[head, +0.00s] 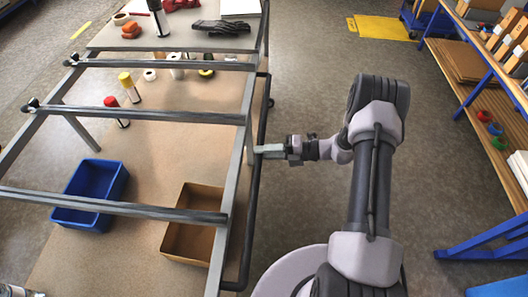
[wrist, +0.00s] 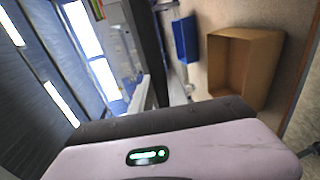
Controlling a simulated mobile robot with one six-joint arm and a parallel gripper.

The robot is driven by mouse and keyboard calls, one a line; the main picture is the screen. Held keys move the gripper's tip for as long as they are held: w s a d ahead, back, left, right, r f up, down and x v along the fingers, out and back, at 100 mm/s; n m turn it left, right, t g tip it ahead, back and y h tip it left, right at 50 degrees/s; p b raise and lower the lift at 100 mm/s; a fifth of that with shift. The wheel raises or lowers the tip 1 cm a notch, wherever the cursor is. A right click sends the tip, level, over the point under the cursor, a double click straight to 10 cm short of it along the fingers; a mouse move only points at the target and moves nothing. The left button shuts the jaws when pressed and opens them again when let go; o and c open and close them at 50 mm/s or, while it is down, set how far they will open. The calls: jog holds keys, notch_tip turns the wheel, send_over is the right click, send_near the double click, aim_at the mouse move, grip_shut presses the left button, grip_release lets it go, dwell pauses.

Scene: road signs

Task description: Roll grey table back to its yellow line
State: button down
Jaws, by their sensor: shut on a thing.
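The grey table (head: 170,140) fills the left of the head view, with a beige top and grey metal rails crossing above it. A dark handle bar (head: 241,255) runs along its right side. My gripper (head: 264,150) reaches in from the right at this side and is shut on the dark bar; the exact contact is small in the picture. The wrist view does not show the fingertips clearly. A short yellow line (head: 81,30) lies on the floor past the table's far left side. A wider yellow patch (head: 385,28) is on the floor at the top right.
On the table are a blue bin (head: 92,195), an open cardboard box (head: 193,225), spray cans (head: 129,86), tape rolls and gloves (head: 221,27). A shelf (head: 480,90) with blue legs stands at the right. The floor (head: 310,60) between table and shelf is clear.

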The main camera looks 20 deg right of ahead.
jog(key=shift+s+f, duration=0.2)
jog(key=shift+f, duration=0.1)
jog(key=c, duration=1.4)
grip_release()
jog(key=shift+w, duration=0.1)
jog(key=shift+o, duration=0.4)
jog(key=shift+w, duration=0.1)
jog(key=shift+r, duration=0.1)
jog(key=p+v, duration=0.2)
jog(key=v, duration=1.5)
jog(key=shift+d, duration=0.2)
